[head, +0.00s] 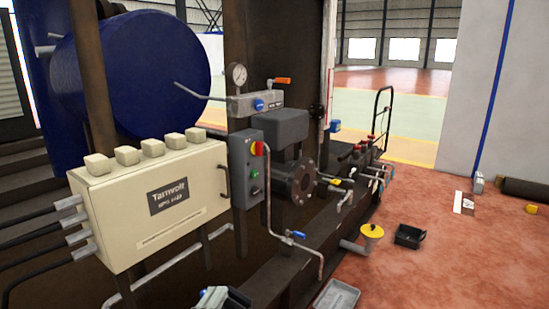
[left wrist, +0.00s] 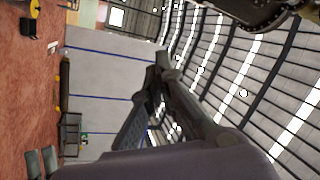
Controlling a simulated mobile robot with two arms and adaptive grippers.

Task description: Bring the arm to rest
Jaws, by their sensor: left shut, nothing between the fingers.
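My left gripper (head: 224,298) shows only in part at the bottom edge of the head view, left of the grey tray on the floor. It is low in front of the skid, apart from the cream junction box. In the left wrist view its dark fingers (left wrist: 150,108) are shut with nothing between them. The wrist view is tilted on its side, with roof and wall behind the fingers. My right gripper is in neither view.
The cream junction box (head: 155,205), blue tank (head: 140,75) and pipework fill the left and middle. A yellow-topped stand (head: 372,231), black bin (head: 409,237) and grey tray (head: 337,295) are on the red floor.

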